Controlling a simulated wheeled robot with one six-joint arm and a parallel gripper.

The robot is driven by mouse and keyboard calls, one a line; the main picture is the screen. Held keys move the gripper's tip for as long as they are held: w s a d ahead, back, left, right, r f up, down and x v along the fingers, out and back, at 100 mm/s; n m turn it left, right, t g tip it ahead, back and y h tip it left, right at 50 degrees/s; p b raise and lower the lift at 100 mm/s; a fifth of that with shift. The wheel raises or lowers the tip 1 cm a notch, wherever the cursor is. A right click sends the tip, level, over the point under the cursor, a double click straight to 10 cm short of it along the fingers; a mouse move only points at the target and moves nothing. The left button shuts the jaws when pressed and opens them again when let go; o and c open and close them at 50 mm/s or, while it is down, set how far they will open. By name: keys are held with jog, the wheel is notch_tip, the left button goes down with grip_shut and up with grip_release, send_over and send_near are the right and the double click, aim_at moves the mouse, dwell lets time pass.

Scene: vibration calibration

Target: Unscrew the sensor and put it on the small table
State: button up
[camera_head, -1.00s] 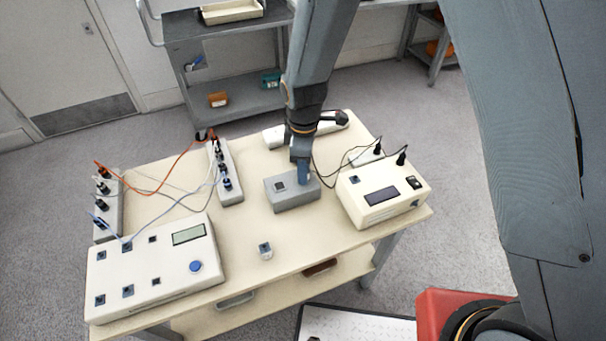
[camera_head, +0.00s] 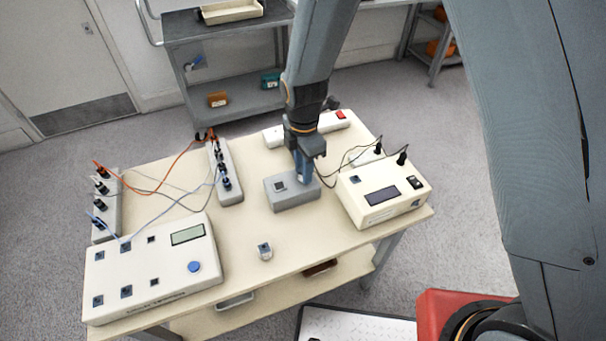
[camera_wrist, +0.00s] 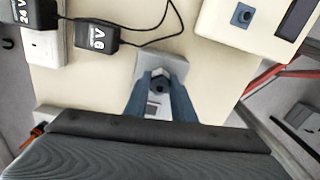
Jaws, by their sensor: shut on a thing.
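A grey block (camera_head: 292,194) sits on the cream table (camera_head: 272,222), right of its middle, with a small dark square socket on its top. My gripper (camera_head: 304,180) points down at the right part of this block. In the wrist view, my gripper (camera_wrist: 159,84) has its two blue-grey fingers closed on the sensor (camera_wrist: 158,76), a small grey hexagonal piece with a dark round centre. The sensor is over the block (camera_wrist: 178,64); I cannot tell whether it is still joined to it. In the head view the fingers hide the sensor.
A cream device with a display (camera_head: 383,195) stands close right of the block. A large control box (camera_head: 152,268), cabled power strips (camera_head: 225,172) and a white strip (camera_head: 330,122) also occupy the table. A grey cart (camera_head: 225,75) stands behind.

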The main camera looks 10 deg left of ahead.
jog(key=shift+n, duration=0.4)
jog(key=o, duration=1.1)
jog(key=shift+c, duration=0.3)
jog(key=shift+m+p, duration=0.6)
jog(key=shift+m, duration=1.5)
jog(key=shift+m, duration=0.5)
jog(key=shift+m+p, duration=0.6)
jog(key=shift+m, duration=0.9)
